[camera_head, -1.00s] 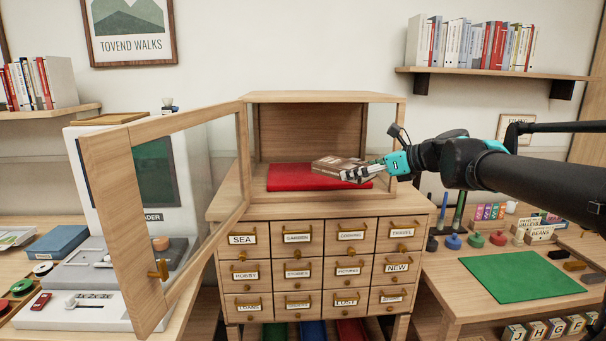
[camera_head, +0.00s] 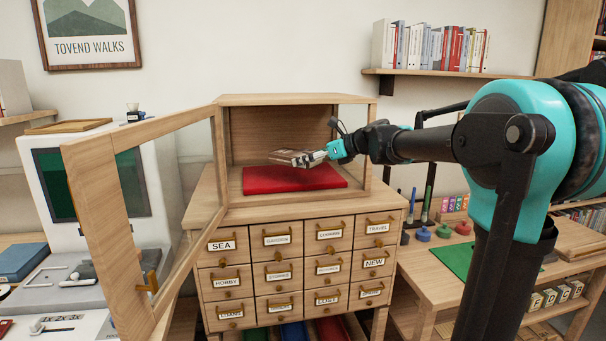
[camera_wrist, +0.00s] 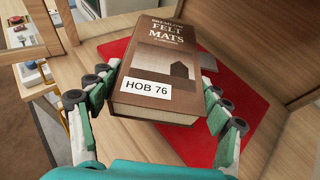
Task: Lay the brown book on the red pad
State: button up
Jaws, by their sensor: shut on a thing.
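The brown book (camera_wrist: 165,66), titled "FELT MATS" with a "HOB 76" label, is held between the fingers of my gripper (camera_wrist: 158,120) in the wrist view. In the head view the book (camera_head: 292,157) is inside the open wooden case, cover up. It appears a little above the red pad (camera_head: 285,181), near the pad's back part. The red pad lies flat on the case floor and also shows under and beside the book in the wrist view (camera_wrist: 236,120). My gripper (camera_head: 312,157) reaches in from the right and is shut on the book.
The wooden case (camera_head: 292,99) stands on a cabinet of labelled drawers (camera_head: 275,239). Its glazed door (camera_head: 88,214) is swung open to the left. The case's side post stands close beside my arm. A green pad (camera_head: 455,260) lies on the right-hand table.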

send_over(303, 179)
jog(key=shift+s+d, duration=0.15)
jog(key=shift+s, duration=0.15)
notch_tip(303, 179, down, 2)
jog(key=shift+w+f, duration=0.1)
jog(key=shift+w, duration=0.05)
jog(key=shift+w+f, duration=0.2)
jog(key=shift+f, duration=2.2)
jog(key=shift+f, duration=0.1)
jog(key=o, duration=1.4)
jog(key=v, duration=1.2)
